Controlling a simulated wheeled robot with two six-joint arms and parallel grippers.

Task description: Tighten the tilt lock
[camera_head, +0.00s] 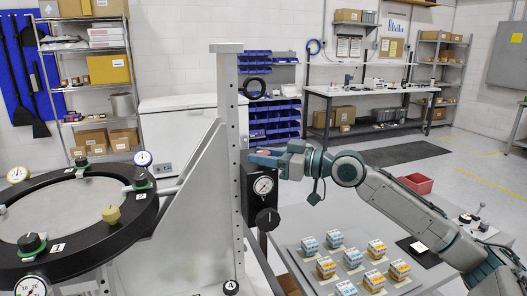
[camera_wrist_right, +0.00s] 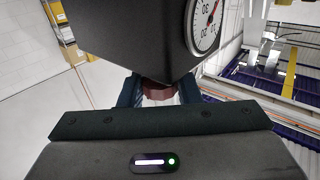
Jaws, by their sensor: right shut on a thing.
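My right gripper (camera_head: 268,158) reaches in from the right at the top of a black box (camera_head: 257,205) on the upright metal post. It is shut on a dark red knob (camera_wrist_right: 159,91), which shows between the two fingers in the right wrist view. The fingers hide most of the knob in the head view. The box carries a dial gauge (camera_head: 263,185) and a black knob (camera_head: 267,219) below it. I cannot tell from any label which knob is the tilt lock. The round mirror fixture (camera_head: 60,242) with a black ring stands at the left. My left gripper is not in view.
The post (camera_head: 229,130) stands close left of my right gripper.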

